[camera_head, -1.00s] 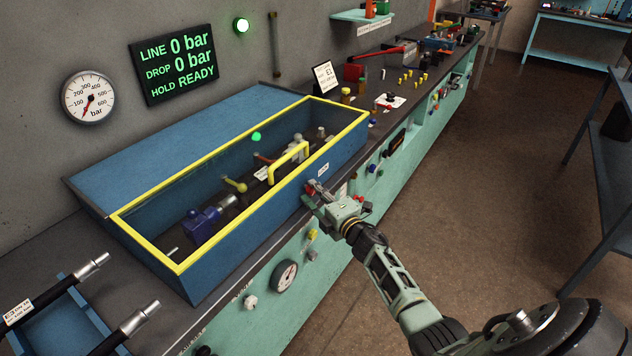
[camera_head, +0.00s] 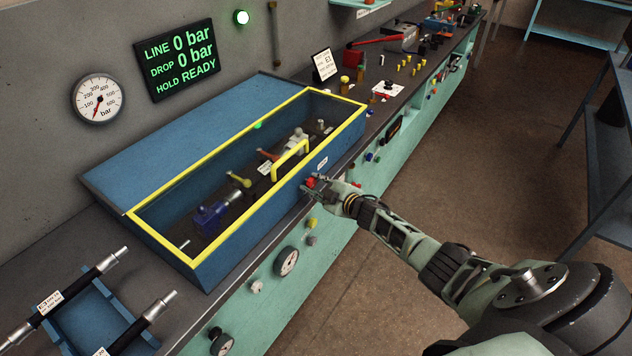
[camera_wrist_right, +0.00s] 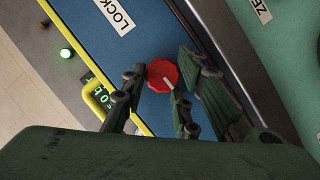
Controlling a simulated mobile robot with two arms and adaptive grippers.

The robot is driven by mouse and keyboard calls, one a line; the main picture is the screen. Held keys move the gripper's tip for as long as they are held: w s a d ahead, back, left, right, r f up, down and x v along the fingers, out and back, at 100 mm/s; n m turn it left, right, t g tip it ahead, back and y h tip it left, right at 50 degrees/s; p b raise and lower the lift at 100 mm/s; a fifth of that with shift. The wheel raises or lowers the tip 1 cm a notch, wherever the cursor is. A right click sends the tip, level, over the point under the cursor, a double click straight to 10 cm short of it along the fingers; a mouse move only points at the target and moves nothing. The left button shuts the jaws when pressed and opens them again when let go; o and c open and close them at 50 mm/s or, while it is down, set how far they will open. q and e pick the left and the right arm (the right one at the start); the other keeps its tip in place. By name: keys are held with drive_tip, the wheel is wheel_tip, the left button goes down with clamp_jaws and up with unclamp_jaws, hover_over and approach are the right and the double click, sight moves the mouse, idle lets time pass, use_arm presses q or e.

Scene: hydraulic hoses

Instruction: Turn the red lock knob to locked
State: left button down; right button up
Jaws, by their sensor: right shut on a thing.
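The red lock knob (camera_head: 311,182) is on the front wall of the blue test box (camera_head: 235,262), below its yellow-edged lid. In the right wrist view the faceted knob (camera_wrist_right: 163,76) carries a pale pointer line and lies between my fingers. A white label (camera_wrist_right: 112,14) reading "LOCK", partly cut off, is on the blue wall near it. My right gripper (camera_head: 318,184) is at the knob, shut on it; in the wrist view its fingers (camera_wrist_right: 160,95) stand on both sides of the knob. My left gripper is not in view.
The yellow lid handle (camera_head: 290,158) is just above the knob. Below, the bench front carries several knobs and a gauge (camera_head: 287,261). Black hoses (camera_head: 75,290) lie at the lower left. The wall display (camera_head: 176,60) reads 0 bar and READY. Open floor lies right.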

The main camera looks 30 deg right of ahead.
drive_tip(key=shift+w+d+r+m, duration=0.25)
drive_tip(key=shift+r+m, duration=0.05)
drive_tip(key=shift+r, duration=0.25)
drive_tip(key=o, duration=1)
drive_tip(key=shift+c, duration=0.2)
drive_tip(key=shift+o, duration=0.3)
drive_tip(key=shift+f, duration=0.15)
drive_tip(key=shift+s+a+f, duration=0.1)
drive_tip(key=shift+f, duration=0.05)
drive_tip(key=shift+s+f, duration=0.1)
drive_tip(key=shift+s, duration=0.05)
drive_tip(key=v, duration=1.1)
drive_tip(key=shift+s+r, duration=0.3)
drive_tip(key=shift+r, duration=0.05)
